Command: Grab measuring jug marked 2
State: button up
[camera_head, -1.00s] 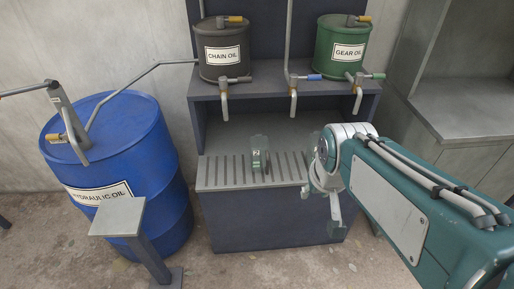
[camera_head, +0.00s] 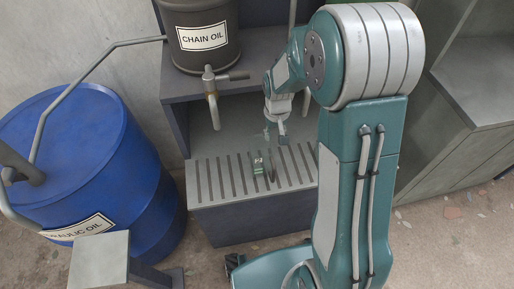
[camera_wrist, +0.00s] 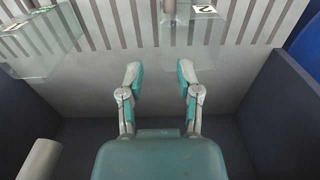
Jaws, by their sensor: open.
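The clear measuring jug marked 2 (camera_head: 258,167) stands on the slotted grate in the head view. My gripper (camera_wrist: 161,76) is open and empty. Its fingers point toward the jug but are short of it, and the jug lies slightly right of the gap between them. In the head view my gripper (camera_head: 276,133) is just behind and above the jug.
A second clear jug (camera_wrist: 40,42) stands at left in the wrist view. The slotted grate (camera_head: 215,178) fronts the dark bench. Chain oil tap (camera_head: 212,95) hangs above. Side walls (camera_wrist: 285,95) flank the bay. A blue drum (camera_head: 95,150) stands at left.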

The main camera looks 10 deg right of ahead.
aim_at(262, 164)
jog(key=shift+w+f, duration=0.3)
notch_tip(262, 164, down, 11)
jog(key=shift+s+a+r, duration=0.1)
jog(key=shift+a+r, duration=0.05)
grip_shut()
